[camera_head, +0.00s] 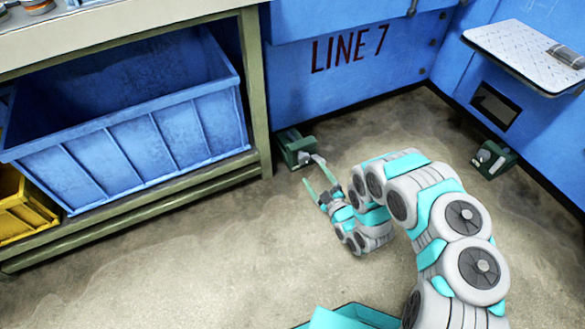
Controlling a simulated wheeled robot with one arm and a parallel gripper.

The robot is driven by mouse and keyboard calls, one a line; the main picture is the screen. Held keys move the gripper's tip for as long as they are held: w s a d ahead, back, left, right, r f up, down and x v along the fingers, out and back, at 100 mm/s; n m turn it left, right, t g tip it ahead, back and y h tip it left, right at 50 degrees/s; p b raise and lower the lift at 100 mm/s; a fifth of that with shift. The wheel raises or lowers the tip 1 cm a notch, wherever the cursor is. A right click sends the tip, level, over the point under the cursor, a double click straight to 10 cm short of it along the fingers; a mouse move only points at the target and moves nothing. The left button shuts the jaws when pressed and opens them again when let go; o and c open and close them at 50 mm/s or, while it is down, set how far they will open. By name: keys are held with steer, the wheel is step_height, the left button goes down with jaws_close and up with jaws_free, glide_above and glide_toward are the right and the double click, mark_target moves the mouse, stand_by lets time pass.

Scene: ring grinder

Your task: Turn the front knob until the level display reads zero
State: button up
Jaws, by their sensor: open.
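A small dark green unit (297,148) with a light grey part on its front stands on the floor at the foot of the blue machine, next to the bench leg. A similar green unit (493,158) with a round grey part stands at the machine's right side. I cannot tell which of them carries the front knob. My gripper (311,170) is open, low over the floor, with its teal fingers pointing at the left unit. One fingertip is close to the grey part; I cannot tell whether they touch. No level display can be made out.
A green-framed bench (258,95) on the left holds a large blue bin (125,140) on its lower shelf, with a yellow bin (25,208) beside it. A metal-topped shelf (510,55) juts from the machine at upper right. The concrete floor (190,260) at lower left is clear.

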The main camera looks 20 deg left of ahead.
mark_target(305, 161)
steer(key=x, duration=0.7)
steer(key=shift+w+a+b, duration=0.15)
steer(key=shift+a+b, duration=0.15)
steer(key=shift+a, duration=0.05)
steer(key=c, duration=1.4)
